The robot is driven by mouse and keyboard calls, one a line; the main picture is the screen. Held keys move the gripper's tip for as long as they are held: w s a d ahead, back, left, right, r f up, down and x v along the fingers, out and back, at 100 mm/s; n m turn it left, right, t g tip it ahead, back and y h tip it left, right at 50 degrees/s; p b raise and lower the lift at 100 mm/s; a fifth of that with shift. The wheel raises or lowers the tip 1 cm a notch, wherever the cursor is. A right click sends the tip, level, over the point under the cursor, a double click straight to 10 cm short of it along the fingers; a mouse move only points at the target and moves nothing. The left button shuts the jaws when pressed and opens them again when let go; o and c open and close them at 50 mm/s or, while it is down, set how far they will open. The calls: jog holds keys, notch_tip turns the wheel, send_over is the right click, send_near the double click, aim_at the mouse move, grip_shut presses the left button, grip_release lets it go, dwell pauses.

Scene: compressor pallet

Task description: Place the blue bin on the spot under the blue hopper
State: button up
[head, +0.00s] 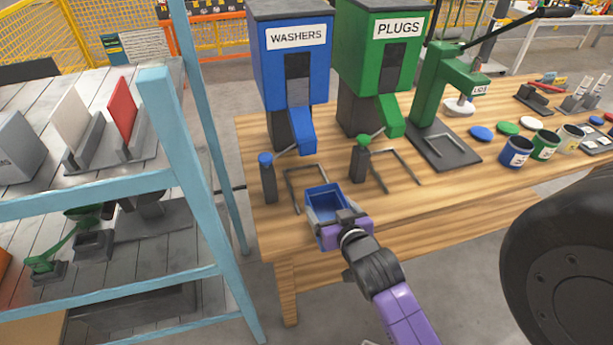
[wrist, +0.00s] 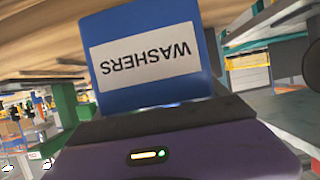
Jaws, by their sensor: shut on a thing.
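The blue bin (head: 324,203) is an open-topped box near the table's front edge in the head view. My gripper (head: 343,220) is shut on its near side. The blue hopper (head: 292,65), labelled WASHERS, stands behind on the table. Its chute points down over a dark open frame (head: 289,190), which lies empty under it. The bin is in front of and to the right of this frame, looking upright. I cannot tell its height above the table. In the wrist view, a blue face with an upside-down WASHERS label (wrist: 150,60), apparently the bin's, is right before my gripper.
A green PLUGS hopper (head: 380,60) stands to the right, with another empty frame (head: 394,167) below it. Thin levers on posts (head: 268,180) stand beside the frames. A light-blue rack (head: 175,150) rises at left. A green press (head: 435,95) and small tubs (head: 516,152) are farther right.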

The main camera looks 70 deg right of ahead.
jog(key=shift+w+d+r+p+x, duration=0.15)
jog(key=shift+r+p+x, duration=0.45)
jog(key=shift+x, duration=2.35)
jog(key=shift+w+d+r+p+x, duration=0.15)
jog(key=shift+r+p+x, duration=0.45)
jog(key=shift+x, duration=2.3)
jog(key=shift+w+d+r+p+x, duration=0.15)
jog(key=shift+r+p+x, duration=0.45)
jog(key=shift+x, duration=2.35)
jog(key=shift+f, duration=0.3)
jog(key=o, duration=1.3)
